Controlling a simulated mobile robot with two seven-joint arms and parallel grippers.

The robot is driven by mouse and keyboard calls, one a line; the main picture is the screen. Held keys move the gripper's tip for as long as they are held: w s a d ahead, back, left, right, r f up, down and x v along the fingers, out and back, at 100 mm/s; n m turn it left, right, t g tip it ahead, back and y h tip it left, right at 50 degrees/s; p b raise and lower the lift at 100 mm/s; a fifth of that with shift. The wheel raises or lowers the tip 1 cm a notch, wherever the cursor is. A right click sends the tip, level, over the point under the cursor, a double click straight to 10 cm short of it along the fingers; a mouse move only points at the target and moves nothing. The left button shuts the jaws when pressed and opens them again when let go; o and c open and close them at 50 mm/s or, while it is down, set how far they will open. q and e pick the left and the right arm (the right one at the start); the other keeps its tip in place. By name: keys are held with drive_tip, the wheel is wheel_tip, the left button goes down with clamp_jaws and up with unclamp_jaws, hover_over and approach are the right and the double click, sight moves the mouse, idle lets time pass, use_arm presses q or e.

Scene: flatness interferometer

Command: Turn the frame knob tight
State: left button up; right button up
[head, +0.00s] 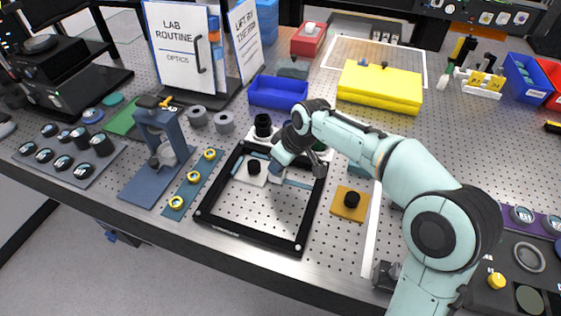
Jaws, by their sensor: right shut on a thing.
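A black square frame (250,241) lies on the perforated bench top near its front edge. Inside its back part, a pale plate (243,176) carries a short black knob (254,167). My right gripper (277,176) reaches down over the frame's back right part, just right of that knob. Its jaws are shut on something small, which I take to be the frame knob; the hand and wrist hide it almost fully. I cannot tell how far the knob is turned. My left gripper is not in view.
An orange plate with a black knob (351,199) lies right of the frame. A blue strip with yellow rings (194,184) and a blue stand (163,140) are to the left. A blue bin (277,92) and a yellow case (380,88) stand behind. My right arm covers the right middle.

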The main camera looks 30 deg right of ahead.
drive_tip(key=shift+s+a+m+h, duration=0.1)
drive_tip(key=shift+m+h, duration=0.35)
drive_tip(key=shift+m, duration=0.7)
drive_tip(key=shift+a+m+h, duration=0.1)
drive_tip(key=shift+m+h, duration=0.35)
drive_tip(key=shift+m, duration=0.7)
drive_tip(key=o, duration=1)
drive_tip(key=shift+o, duration=0.2)
drive_tip(key=p+v, duration=0.1)
drive_tip(key=v, duration=1.2)
drive_tip(key=shift+s+a, duration=0.15)
drive_tip(key=shift+s, duration=0.05)
